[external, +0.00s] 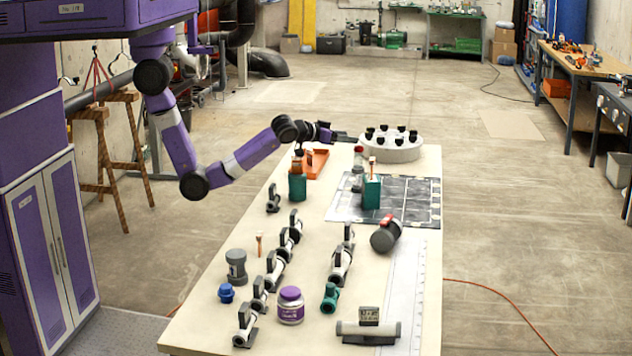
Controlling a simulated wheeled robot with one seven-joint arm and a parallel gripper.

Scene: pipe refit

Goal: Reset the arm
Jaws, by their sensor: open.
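My purple arm reaches in from the upper left over the long pale table (205,325). My gripper (345,137) is open at the table's far end, pointing right. It is above or beside the round white stand (405,153) with several black knobs on top; I cannot tell whether they touch. Nothing shows between the fingers, though they are small here. An orange tray (317,165) lies below and left of the gripper.
Several grey pipe pieces on holders (275,268) stand in rows on the table. A purple-lidded jar (290,306), a blue cap (226,293) and a green fitting (330,298) stand near the front. Green containers (372,190) are near a dark gridded mat (420,200). Floor right of the table is mostly clear.

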